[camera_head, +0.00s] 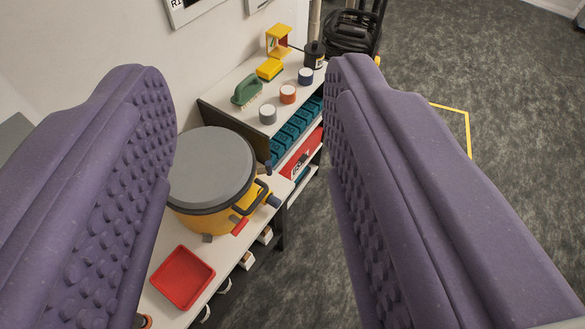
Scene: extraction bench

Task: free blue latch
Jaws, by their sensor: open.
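A yellow drum-shaped vessel (214,219) with a grey round lid (211,168) stands on a white bench below and between my fingers. Small latches sit around its rim. A dark blue latch (273,201) sticks out at its right side. A red latch (240,227) is at the front right, and a grey one (207,238) is at the front. Another small dark piece (267,169) shows at the rim's back right; its colour is hard to tell. My gripper (248,85) is open and empty, its purple studded fingers wide apart, in front of the vessel and touching nothing visible.
A red square tray (183,278) lies on the bench in front of the vessel. Behind, a shelf unit (230,102) holds a green brush (247,90), a yellow sponge (269,69), small round pots and teal bins (290,136).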

